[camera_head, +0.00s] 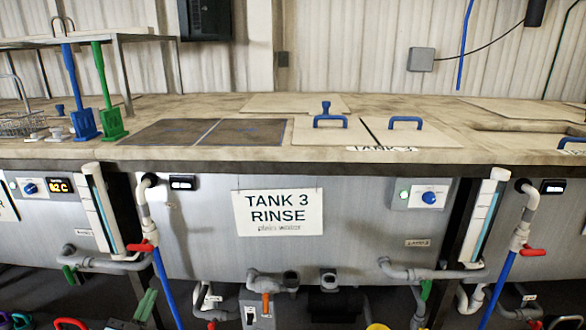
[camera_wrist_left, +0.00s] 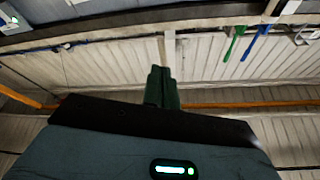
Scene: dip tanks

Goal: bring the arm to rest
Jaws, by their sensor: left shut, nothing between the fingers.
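My left gripper (camera_head: 146,303) shows at the bottom left edge of the head view, low in front of the tank fronts. Its dark green fingers (camera_wrist_left: 163,88) are together in the left wrist view, with nothing between them. It is apart from the tanks and the worktop. Most of the left arm is out of the picture. My right gripper is in neither view.
The worktop (camera_head: 225,104) has lids with blue handles (camera_head: 405,122) above the tank signed "TANK 3 RINSE" (camera_head: 278,212). A blue paddle (camera_head: 84,122) and a green paddle (camera_head: 112,121) stand at left. Pipes and red-handled valves (camera_head: 140,247) stick out from the front.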

